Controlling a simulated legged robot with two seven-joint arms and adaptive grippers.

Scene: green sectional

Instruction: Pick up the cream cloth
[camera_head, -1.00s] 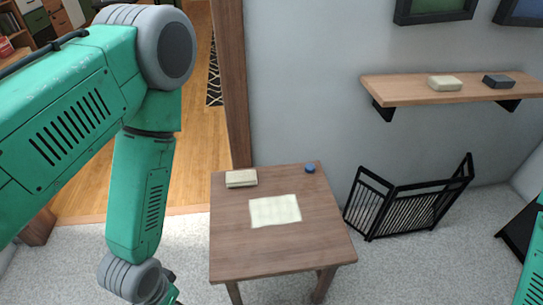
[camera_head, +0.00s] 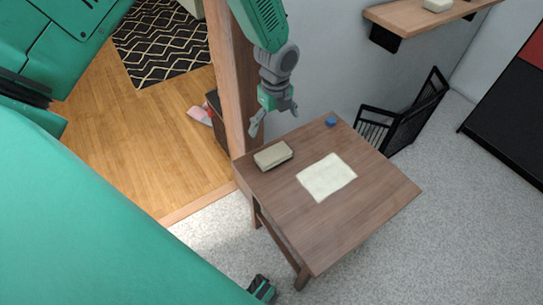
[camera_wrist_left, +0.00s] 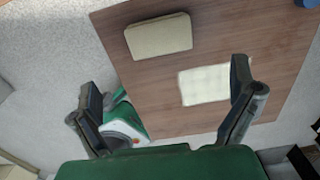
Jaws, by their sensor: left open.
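The cream cloth (camera_head: 327,177) lies flat on the brown wooden table (camera_head: 345,225). It also shows in the left wrist view (camera_wrist_left: 204,86), right of centre between my fingers and below them. My left gripper (camera_head: 274,119) is open and empty, in the air near the table's far-left corner, well apart from the cloth. In the left wrist view its two fingers (camera_wrist_left: 165,80) stand wide apart.
A beige block (camera_head: 273,155) lies on the table left of the cloth, and a small blue object (camera_head: 331,121) sits at the far corner. A wooden post (camera_head: 229,75) stands behind the table. A black rack (camera_head: 405,118) and wall shelf (camera_head: 425,14) are at right.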

